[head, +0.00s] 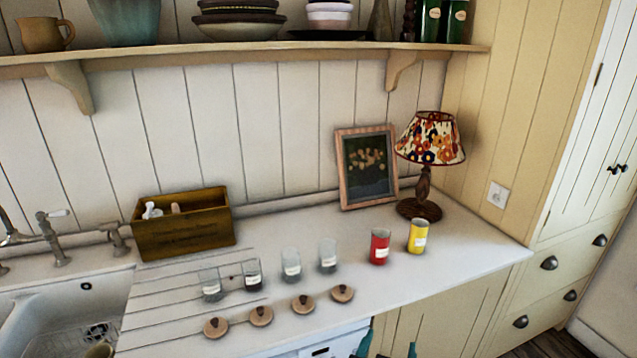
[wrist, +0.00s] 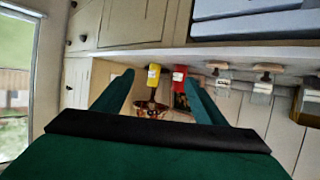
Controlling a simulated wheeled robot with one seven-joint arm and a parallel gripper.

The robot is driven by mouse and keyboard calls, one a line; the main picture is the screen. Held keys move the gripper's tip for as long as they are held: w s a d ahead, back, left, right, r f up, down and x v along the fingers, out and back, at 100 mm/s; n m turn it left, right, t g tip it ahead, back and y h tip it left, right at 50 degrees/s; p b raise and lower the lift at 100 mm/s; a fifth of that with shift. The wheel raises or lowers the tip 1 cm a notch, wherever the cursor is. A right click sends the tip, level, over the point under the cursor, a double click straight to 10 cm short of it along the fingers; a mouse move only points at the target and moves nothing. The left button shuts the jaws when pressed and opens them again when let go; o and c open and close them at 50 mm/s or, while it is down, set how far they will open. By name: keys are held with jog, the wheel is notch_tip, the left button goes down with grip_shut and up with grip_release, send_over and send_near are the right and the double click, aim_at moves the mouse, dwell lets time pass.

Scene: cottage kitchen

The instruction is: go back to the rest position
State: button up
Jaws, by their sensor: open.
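My gripper (head: 388,350) shows at the bottom edge of the head view as two teal fingertips, set apart, in front of the counter's front edge. In the wrist view my gripper (wrist: 157,78) has its fingers spread with nothing held between them. That view is upside down; a yellow can (wrist: 153,76) and a red can (wrist: 179,78) appear beyond the fingers, apart from them. In the head view the red can (head: 380,246) and the yellow can (head: 418,236) stand upright on the counter. The rest of my arm is out of the head view.
Several small glass jars (head: 291,265) and round wooden lids (head: 302,304) stand in rows on the counter (head: 455,262). A wooden box (head: 184,235), framed picture (head: 345,180) and lamp (head: 431,140) stand behind. A sink (head: 45,315) is at left. A loaded shelf (head: 240,48) hangs above.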

jog(key=s+a+f+n+t+y, duration=0.1)
jog(key=s+a+f+n+y, duration=0.1)
jog(key=s+a+f, duration=0.35)
jog(key=s+a+f+n+t+y, duration=0.1)
jog(key=s+a+f+n, duration=0.15)
jog(key=s+f, duration=0.55)
jog(key=s+a+y, duration=0.1)
jog(key=s+a, duration=0.2)
jog(key=s, duration=0.8)
jog(key=s+a+t+y, duration=0.1)
jog(key=s+a, duration=0.3)
jog(key=s, duration=0.6)
jog(key=shift+s+a+r+y, duration=0.2)
jog(key=shift+s+r+y, duration=0.1)
jog(key=shift+s+r, duration=0.15)
